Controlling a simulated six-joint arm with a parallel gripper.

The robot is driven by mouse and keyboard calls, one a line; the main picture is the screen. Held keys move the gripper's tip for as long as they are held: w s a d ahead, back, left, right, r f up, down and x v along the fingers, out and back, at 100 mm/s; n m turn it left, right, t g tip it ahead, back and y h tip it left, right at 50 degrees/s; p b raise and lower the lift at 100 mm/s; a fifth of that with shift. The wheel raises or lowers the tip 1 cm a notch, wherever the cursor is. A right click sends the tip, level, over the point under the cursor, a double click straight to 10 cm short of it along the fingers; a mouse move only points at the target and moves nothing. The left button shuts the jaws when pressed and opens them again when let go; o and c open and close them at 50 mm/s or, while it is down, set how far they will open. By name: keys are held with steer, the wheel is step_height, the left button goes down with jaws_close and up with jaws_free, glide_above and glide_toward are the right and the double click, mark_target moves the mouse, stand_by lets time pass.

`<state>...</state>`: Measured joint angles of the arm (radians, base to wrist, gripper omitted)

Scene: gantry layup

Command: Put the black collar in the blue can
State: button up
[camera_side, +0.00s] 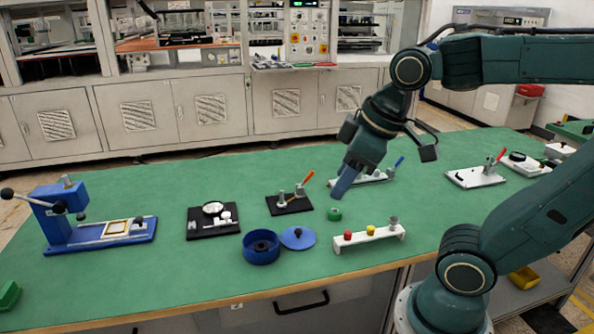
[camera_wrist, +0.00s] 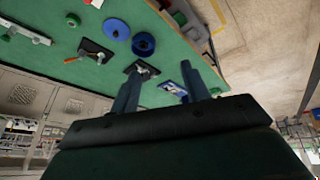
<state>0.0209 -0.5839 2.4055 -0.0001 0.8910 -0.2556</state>
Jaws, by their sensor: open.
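The blue can (camera_side: 261,254) stands open on the green table, left of the middle in the side view; it also shows near the top of the wrist view (camera_wrist: 143,44). A dark round thing (camera_side: 262,246) shows inside it and looks like the black collar, though its details are too small to be sure. The can's blue lid (camera_side: 298,238) lies flat beside it on the right. My gripper (camera_side: 340,190) is open and empty, pointing down above the table, behind and to the right of the can. Its spread fingers (camera_wrist: 162,75) show in the wrist view.
A green ring (camera_side: 335,214) lies near my gripper. A white rack (camera_side: 370,238) with coloured pegs stands in front. Black plates (camera_side: 290,204) (camera_side: 213,222) carry a clamp and small parts. A blue press (camera_side: 100,230) stands left. White fixtures (camera_side: 475,177) are at right.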

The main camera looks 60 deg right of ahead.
steer(key=shift+s+a+f+m+t, duration=0.1)
steer(key=shift+s+f+m+t, duration=0.05)
steer(key=shift+s+m, duration=0.65)
steer(key=shift+s+a+f+m+t, duration=0.15)
steer(key=shift+s+m, duration=0.35)
steer(key=shift+s, duration=0.6)
